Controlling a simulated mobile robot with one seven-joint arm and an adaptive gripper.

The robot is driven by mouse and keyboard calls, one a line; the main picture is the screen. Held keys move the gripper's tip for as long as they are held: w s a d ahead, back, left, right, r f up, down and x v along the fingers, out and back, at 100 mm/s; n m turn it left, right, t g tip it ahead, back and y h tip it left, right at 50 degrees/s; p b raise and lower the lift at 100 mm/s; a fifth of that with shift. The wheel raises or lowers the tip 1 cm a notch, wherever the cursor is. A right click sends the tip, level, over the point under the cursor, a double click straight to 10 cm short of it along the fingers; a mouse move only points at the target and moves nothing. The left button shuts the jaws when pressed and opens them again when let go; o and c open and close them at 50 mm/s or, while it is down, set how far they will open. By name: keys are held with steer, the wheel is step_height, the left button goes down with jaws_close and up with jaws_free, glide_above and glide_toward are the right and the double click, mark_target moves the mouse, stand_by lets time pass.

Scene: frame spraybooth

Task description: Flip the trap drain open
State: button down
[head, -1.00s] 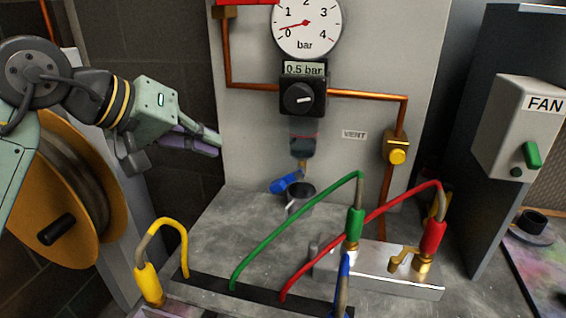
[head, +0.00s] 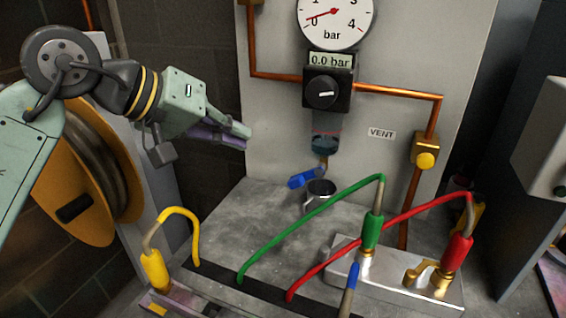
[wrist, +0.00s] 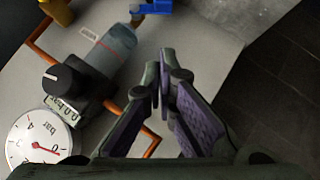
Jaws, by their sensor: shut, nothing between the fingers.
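The trap is a bluish clear bowl (head: 325,140) under the black regulator on the grey panel. Its drain has a blue lever (head: 307,178) at the bottom, slanting down to the left above a small dark-mouthed cup (head: 321,187). My gripper (head: 247,138) is shut and empty, left of the bowl and above the lever, clear of both. In the wrist view the closed fingers (wrist: 160,82) point up the picture. The bowl (wrist: 113,50) lies to their left, and the blue lever (wrist: 155,7) is at the top edge, partly cut off.
The regulator (head: 327,90) display reads 0.0 bar, below a round gauge (head: 335,14). A copper pipe leads right to a brass valve (head: 425,150) near a VENT label. Green (head: 300,218) and red (head: 400,228) hoses arch over the bench. A hose reel (head: 85,175) stands left.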

mark_target(307, 176)
steer(key=s+f+p+x, duration=0.1)
steer(key=s+p+x, duration=0.1)
steer(key=x, duration=0.9)
steer(key=shift+d+f, duration=0.2)
steer(key=shift+f, duration=0.25)
steer(key=shift+d+f, duration=0.1)
steer(key=shift+d, duration=0.05)
steer(key=shift+f, duration=0.1)
